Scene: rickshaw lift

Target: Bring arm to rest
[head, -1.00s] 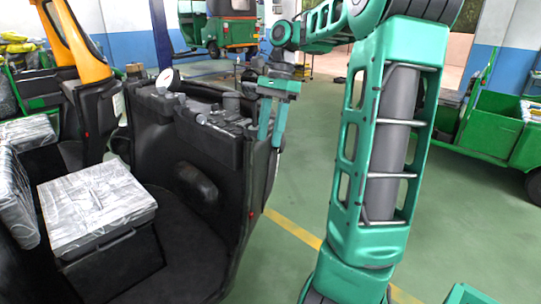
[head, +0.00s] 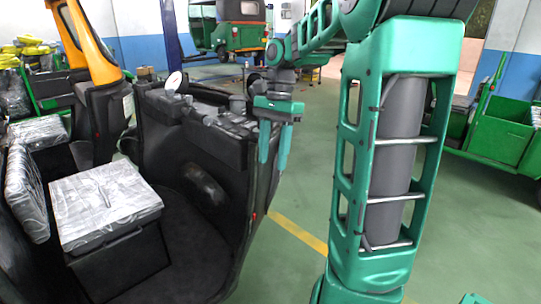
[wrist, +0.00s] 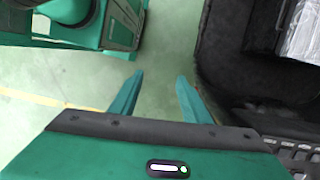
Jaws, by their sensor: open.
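My gripper (head: 274,145) is green, points downward and hangs at the right edge of the black rickshaw body (head: 185,150) in the head view. Its two fingers are apart with nothing between them. In the wrist view my gripper (wrist: 158,92) also shows open, with green floor between and beyond the fingertips. The rickshaw's dark body (wrist: 235,70) is to the right of the fingers there. I cannot tell from the head view whether the gripper touches the rickshaw's side. My green arm rises at the right of the head view.
A silver-wrapped seat (head: 105,205) sits inside the near rickshaw. Another green rickshaw (head: 228,28) is raised at the back. A green cargo vehicle (head: 500,135) stands at the right. Open green floor (head: 300,195) with a yellow line lies beside the near rickshaw.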

